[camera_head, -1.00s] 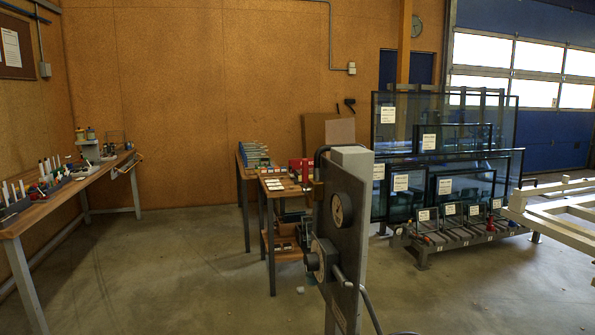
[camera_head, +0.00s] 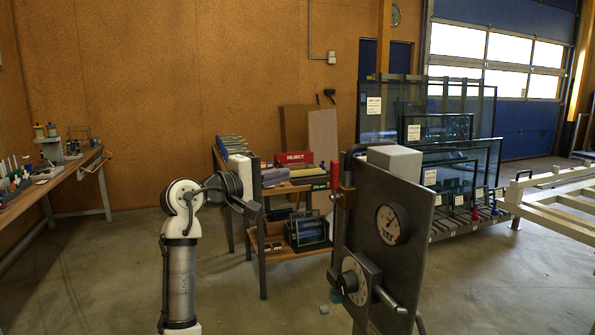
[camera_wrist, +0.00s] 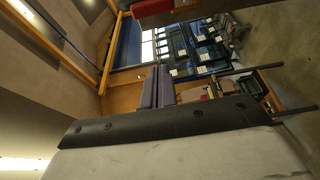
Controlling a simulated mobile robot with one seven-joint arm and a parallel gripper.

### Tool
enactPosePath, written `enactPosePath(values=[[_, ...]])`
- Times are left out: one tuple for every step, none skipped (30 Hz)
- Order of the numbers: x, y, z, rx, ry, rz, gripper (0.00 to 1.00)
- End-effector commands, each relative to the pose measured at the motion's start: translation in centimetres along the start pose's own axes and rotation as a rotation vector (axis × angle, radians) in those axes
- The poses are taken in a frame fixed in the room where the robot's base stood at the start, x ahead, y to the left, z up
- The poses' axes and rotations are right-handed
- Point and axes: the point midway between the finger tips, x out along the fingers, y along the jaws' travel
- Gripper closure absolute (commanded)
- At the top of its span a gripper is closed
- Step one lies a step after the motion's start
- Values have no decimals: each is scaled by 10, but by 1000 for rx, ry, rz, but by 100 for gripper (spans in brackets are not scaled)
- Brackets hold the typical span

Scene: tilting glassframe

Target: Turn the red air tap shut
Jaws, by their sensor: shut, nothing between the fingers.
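The red air tap's upright red lever (camera_head: 336,175) shows in the head view. It stands above a brass-coloured body (camera_head: 344,198) at the left edge of a grey panel (camera_head: 400,265). My arm is left of the panel, with a clear gap between it and the lever. In the wrist view my gripper (camera_wrist: 163,70) shows two grey-purple fingers side by side, shut with nothing between them. A blurred red thing is at that view's top edge; I cannot tell whether it is the tap.
The panel carries a round gauge (camera_head: 392,224), a dial (camera_head: 352,280) and a protruding handle (camera_head: 391,300). A bench with a red REJECT box (camera_head: 294,158) stands behind my arm. Glass panes (camera_head: 447,128) stand behind the panel. A workbench (camera_head: 75,172) is at the left; floor between is open.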

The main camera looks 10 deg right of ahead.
Motion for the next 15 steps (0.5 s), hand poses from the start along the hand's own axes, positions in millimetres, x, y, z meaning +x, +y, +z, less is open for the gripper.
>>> enactPosePath(values=[[4, 0, 2, -6, -9, -6, 100], [7, 0, 2, -8, -11, -7, 100], [11, 1, 2, -7, -10, -6, 100], [15, 1, 2, -7, -10, -5, 100], [20, 2, 2, -6, -9, -5, 100], [27, 2, 2, -6, -10, -6, 100], [33, 2, 2, -6, -9, -5, 100], [39, 3, 2, -6, -9, -5, 100], [47, 3, 2, -6, -9, -4, 100], [54, 3, 2, -6, -9, -5, 100], [61, 3, 2, -6, -9, -5, 100], [69, 4, 2, -5, -8, -4, 100], [76, 3, 2, -4, -7, -5, 100], [82, 3, 2, -5, -6, -4, 100], [91, 4, 2, -5, -7, -4, 100]])
